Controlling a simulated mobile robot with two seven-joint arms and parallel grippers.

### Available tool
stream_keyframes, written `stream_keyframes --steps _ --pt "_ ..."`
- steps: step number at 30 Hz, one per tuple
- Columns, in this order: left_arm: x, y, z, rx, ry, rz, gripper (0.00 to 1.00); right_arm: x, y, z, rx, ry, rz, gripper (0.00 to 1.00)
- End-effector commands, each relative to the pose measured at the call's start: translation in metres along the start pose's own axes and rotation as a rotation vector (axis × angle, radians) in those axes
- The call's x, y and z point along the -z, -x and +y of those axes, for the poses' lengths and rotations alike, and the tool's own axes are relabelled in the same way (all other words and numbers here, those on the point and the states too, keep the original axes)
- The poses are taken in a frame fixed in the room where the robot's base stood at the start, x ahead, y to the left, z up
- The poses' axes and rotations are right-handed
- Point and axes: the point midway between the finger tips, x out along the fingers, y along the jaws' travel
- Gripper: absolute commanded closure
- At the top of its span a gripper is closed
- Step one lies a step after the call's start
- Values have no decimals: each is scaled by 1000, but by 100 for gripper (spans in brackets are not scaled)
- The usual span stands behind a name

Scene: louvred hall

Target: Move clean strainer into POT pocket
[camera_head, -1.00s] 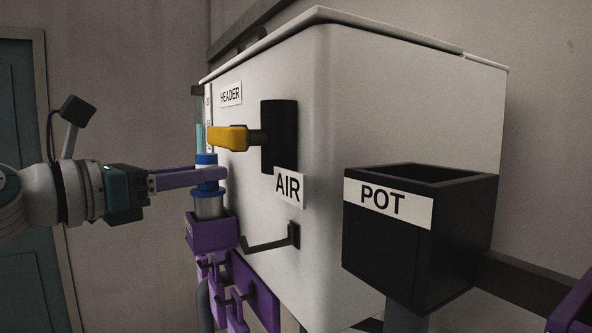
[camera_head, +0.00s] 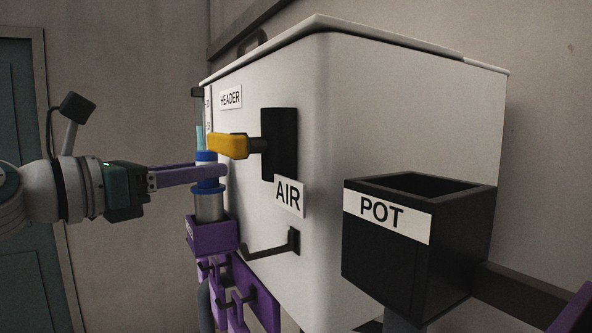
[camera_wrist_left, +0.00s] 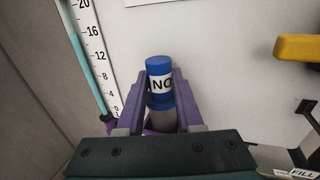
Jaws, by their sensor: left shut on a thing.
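The strainer is a cylinder with a blue cap (camera_head: 206,156), a blue band and a grey metal lower body (camera_head: 209,207). In the left wrist view its blue top (camera_wrist_left: 159,66) carries a white label reading "NO", the rest cut off by a finger. My left gripper (camera_head: 208,174) is shut on it with purple fingers. The metal end still reaches down to a purple holder (camera_head: 211,236); its lowest part is hidden behind the holder's front. The black POT pocket (camera_head: 388,268) is open at the top and hangs to the right; its inside is dark. My right gripper is not seen.
A yellow-handled lever (camera_head: 228,146) juts from the white tank (camera_head: 340,110) close beside the strainer. An AIR label (camera_head: 289,195) and a dark hooked bar (camera_head: 268,247) lie between strainer and POT pocket. A scale (camera_wrist_left: 95,62) runs beside the gripper.

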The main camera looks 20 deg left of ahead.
Motion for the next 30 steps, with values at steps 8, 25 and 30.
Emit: stream_keyframes --steps 8,25,30 --pt "-43 0 0 0 0 -1 100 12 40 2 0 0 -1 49" --pt "-86 0 1 0 -3 -1 100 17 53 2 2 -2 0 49" --pt "-86 0 0 0 0 -1 100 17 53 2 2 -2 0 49"
